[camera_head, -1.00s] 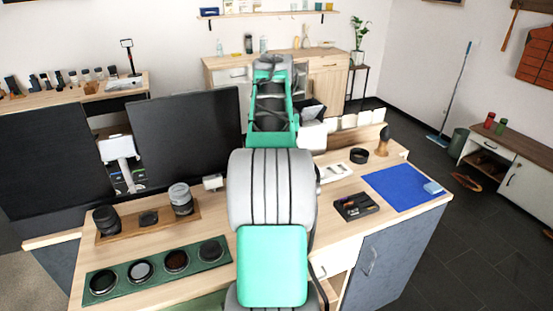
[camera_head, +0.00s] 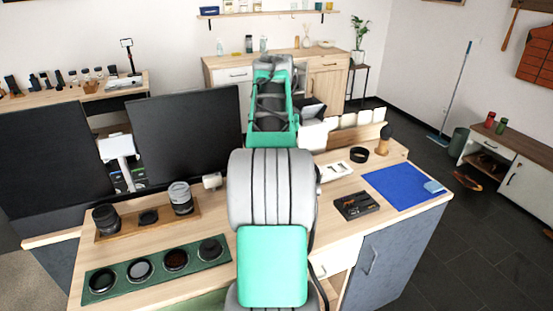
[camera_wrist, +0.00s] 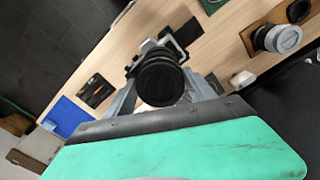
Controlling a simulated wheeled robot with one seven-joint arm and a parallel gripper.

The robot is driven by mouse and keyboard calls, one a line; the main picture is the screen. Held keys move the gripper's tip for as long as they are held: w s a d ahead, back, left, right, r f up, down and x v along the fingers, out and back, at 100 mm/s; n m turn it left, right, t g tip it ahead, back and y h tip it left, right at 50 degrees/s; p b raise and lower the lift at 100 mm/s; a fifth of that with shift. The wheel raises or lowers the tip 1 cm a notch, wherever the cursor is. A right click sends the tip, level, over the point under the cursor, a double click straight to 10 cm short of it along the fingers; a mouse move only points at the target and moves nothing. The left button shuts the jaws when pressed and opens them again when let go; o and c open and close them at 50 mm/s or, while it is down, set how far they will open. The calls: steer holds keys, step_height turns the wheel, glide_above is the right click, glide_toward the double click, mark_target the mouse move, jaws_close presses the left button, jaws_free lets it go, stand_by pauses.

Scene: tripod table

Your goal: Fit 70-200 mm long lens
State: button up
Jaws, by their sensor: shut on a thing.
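In the wrist view a dark, ribbed cylindrical lens (camera_wrist: 159,82) sits between the two grey fingers of my gripper (camera_wrist: 165,92), which is shut on it. Its round dark end faces the wrist camera. A black camera-like body with a bracket (camera_wrist: 168,42) shows just beyond the lens. I cannot tell whether the two touch. In the head view my own arm hides the gripper, the held lens and the camera body.
A wooden tray (camera_head: 128,236) holds a black lens (camera_head: 105,217) and a grey-topped lens (camera_head: 181,197). A green mat (camera_head: 215,263) carries several round filters. A blue mat (camera_head: 400,190) and black case (camera_head: 357,206) lie right. Dark monitors (camera_head: 185,138) stand left.

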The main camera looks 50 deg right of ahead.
steer(key=shift+f+b, duration=0.5)
steer(key=shift+f, duration=0.1)
stand_by(1.5)
steer(key=m, duration=0.4)
steer(key=shift+m, duration=0.4)
steer(key=shift+f, duration=0.1)
steer(key=shift+a, duration=0.1)
steer(key=m, duration=0.3)
steer(key=shift+f, duration=0.1)
steer(key=o, duration=1.8)
steer(key=shift+r, duration=0.2)
